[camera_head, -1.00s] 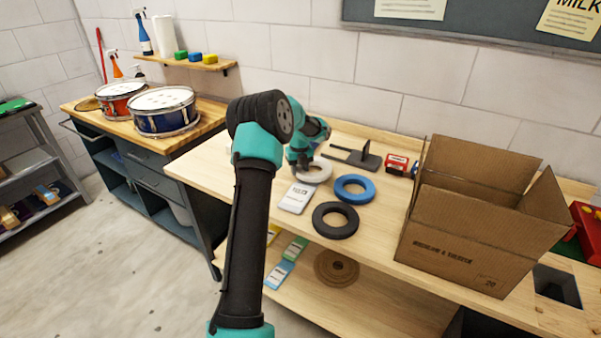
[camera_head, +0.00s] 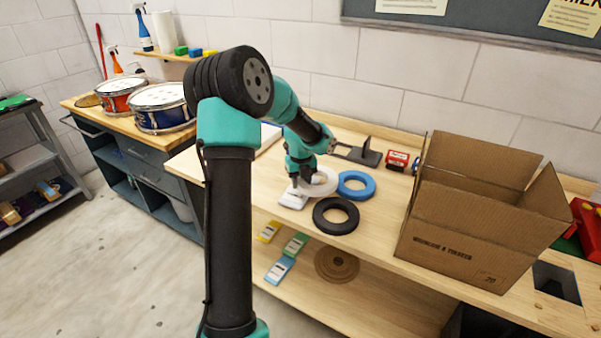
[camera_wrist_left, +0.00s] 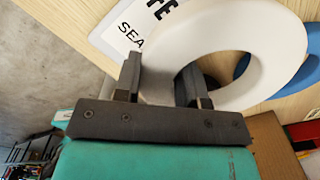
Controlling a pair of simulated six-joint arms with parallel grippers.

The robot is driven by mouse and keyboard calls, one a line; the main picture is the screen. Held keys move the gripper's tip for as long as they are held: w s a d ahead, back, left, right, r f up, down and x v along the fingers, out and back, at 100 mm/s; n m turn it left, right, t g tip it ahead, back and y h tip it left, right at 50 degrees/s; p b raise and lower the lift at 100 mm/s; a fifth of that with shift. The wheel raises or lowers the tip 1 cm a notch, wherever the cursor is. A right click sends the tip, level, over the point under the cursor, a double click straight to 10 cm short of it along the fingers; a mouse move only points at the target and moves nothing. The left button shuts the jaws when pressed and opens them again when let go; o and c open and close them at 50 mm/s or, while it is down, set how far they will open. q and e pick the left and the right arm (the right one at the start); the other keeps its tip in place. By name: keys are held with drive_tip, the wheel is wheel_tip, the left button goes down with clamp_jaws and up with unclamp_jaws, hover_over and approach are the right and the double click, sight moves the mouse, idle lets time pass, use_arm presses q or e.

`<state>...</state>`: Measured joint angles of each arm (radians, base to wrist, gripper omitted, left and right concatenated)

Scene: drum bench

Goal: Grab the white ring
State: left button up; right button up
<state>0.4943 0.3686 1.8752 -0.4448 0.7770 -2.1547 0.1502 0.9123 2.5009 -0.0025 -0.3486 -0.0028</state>
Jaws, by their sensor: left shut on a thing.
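The white ring (camera_head: 326,187) is at the middle of the workbench in the head view. My left gripper (camera_head: 303,189) reaches down onto its left side. In the left wrist view the two fingers of my left gripper (camera_wrist_left: 162,88) are on either side of the band of the white ring (camera_wrist_left: 288,42), one outside and one in the hole. The gripper is shut on the ring. The ring overlaps a white card (camera_wrist_left: 128,30) and partly hides the blue ring in that view. Whether it is clear of the bench is hard to tell. My right gripper is not in view.
A blue ring (camera_head: 362,190) and a black ring (camera_head: 336,228) lie close by on the bench. The white card (camera_head: 291,202) is under the gripper. An open cardboard box (camera_head: 455,250) stands to the right.

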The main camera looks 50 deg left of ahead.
use_arm(q)
drive_tip(key=shift+s+d+r, duration=0.1)
drive_tip(key=shift+s+d, duration=0.8)
drive_tip(key=shift+d, duration=0.2)
